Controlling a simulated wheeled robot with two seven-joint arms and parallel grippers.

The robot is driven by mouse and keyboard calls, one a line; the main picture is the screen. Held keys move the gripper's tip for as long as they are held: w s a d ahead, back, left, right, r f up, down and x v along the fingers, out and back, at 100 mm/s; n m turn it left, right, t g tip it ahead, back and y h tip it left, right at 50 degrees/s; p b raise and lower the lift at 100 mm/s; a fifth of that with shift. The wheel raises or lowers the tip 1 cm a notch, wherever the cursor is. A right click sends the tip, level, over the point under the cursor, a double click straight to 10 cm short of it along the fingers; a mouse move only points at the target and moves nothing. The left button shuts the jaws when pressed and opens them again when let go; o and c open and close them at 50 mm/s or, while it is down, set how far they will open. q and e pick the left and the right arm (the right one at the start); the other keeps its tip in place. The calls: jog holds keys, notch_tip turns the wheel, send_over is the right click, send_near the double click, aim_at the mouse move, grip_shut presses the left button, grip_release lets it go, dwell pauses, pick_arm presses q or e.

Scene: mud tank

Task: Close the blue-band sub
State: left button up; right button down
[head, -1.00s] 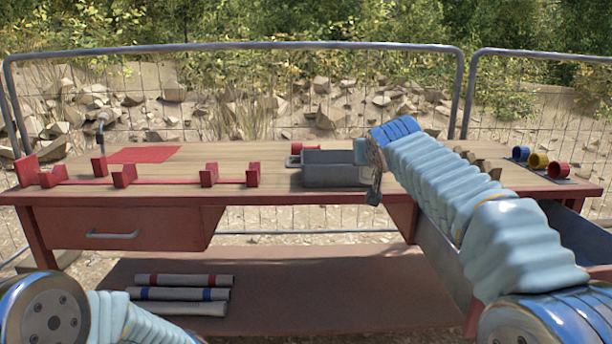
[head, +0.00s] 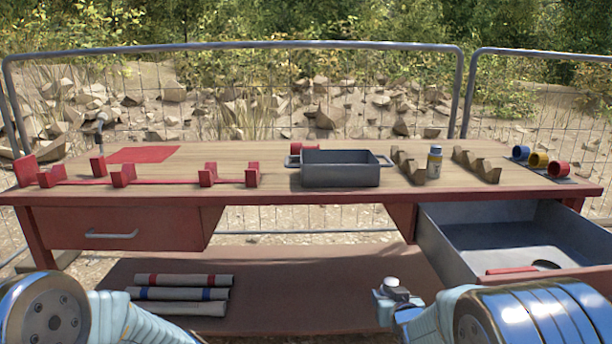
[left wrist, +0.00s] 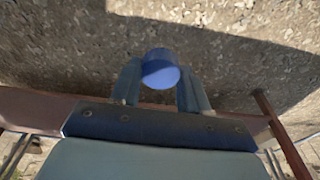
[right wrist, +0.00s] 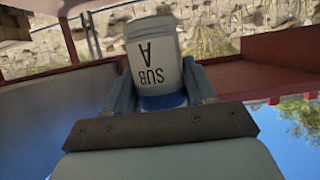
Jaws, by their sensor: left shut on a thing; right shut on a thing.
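A pale grey sub (right wrist: 155,60) marked "SUB A", with a blue band (right wrist: 162,101) at its gripped end, is in the right wrist view. My right gripper (right wrist: 160,92) is shut on it; the lettering appears upside down. In the head view the right gripper (head: 395,305) is low in front of the bench, with the sub's pale end (head: 392,285) above it. My left gripper (left wrist: 158,85) is shut on a blue cap-like round piece (left wrist: 160,69) in the left wrist view. The left gripper's jaws are outside the head view. The held pieces are apart.
The right drawer (head: 470,240) stands open with a red item inside. On the bench are a grey bin (head: 340,175), wooden notched racks (head: 476,165), a bottle (head: 434,163), red holders (head: 123,175) and coloured rings (head: 538,160). Banded tubes (head: 178,294) lie on the lower shelf.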

jog(key=shift+s+d+f, duration=0.35)
jog(key=shift+s+f, duration=0.2)
jog(key=shift+s, duration=0.15)
jog(key=shift+f, duration=0.1)
jog(key=s+a+f+n+g+y, duration=0.1)
jog(key=s+a+f+n+y, duration=0.3)
jog(key=a+f, duration=0.3)
jog(key=s+a+f+n+g+y, duration=0.2)
jog(key=s+a+f+n+y, duration=0.1)
jog(key=a+f, duration=0.4)
jog(key=shift+s+a+f+n+y, duration=0.15)
jog(key=shift+s+a+n+y, duration=0.25)
jog(key=shift+s+a+y, duration=0.35)
jog(key=shift+w+a, duration=0.15)
pick_arm(q)
jog(key=w+d+r, duration=0.3)
jog(key=d+r, duration=0.4)
jog(key=d, duration=0.5)
jog(key=w+d+r, duration=0.2)
jog(key=d+r, duration=0.6)
jog(key=d, duration=0.4)
jog(key=shift+w+d+n, duration=0.4)
